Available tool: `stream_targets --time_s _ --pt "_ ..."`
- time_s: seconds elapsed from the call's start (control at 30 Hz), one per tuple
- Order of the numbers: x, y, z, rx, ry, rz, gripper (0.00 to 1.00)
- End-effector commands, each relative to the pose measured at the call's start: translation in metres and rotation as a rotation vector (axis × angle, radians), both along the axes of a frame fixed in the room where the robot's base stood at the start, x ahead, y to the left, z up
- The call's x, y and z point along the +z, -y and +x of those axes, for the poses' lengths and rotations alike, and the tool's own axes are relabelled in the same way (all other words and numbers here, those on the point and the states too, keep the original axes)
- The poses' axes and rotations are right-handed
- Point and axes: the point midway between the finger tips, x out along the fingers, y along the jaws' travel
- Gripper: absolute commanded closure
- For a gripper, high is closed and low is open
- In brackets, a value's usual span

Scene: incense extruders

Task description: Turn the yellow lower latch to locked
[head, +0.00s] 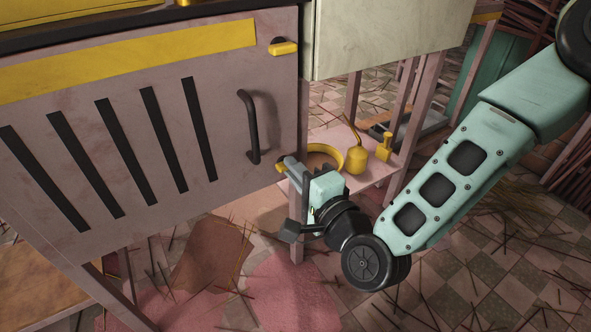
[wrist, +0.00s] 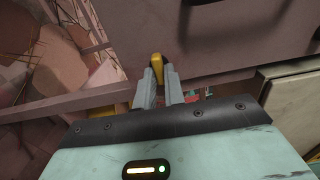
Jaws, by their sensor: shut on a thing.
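The yellow lower latch (head: 280,167) sits at the lower right corner of the pinkish slatted door (head: 225,120). Only a small part of it shows in the head view beside my fingers. In the wrist view the yellow latch (wrist: 157,60) stands between my fingertips, against the door panel (wrist: 225,40). My gripper (head: 289,164) reaches in from the right and is shut on the latch; its fingers also show in the wrist view (wrist: 159,82). Whether the latch lies in its locked position cannot be told, as the fingers cover most of it.
A yellow upper latch (head: 285,48) lies at the door's upper right. A dark handle (head: 250,128) stands out above my gripper. Behind it, a low shelf holds a yellow bowl (head: 338,158), oil can (head: 356,160) and small yellow item (head: 384,150). Sticks litter the tiled floor.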

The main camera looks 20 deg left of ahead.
Motion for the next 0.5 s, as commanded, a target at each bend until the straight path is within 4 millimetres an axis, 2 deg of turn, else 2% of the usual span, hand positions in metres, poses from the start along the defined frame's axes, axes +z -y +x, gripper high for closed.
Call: stream_targets --time_s 0.2,0.23,0.3,0.5 --pt "-0.0007 -0.0001 -0.0006 0.001 -0.003 0.000 1.00" --pt "-0.0007 -0.0001 -0.0006 0.001 -0.003 0.000 0.81" --pt "-0.0007 -0.0001 -0.0004 0.001 -0.002 -0.001 0.67" --pt "-0.0004 -0.0001 -0.0002 0.001 -0.001 0.000 0.67"
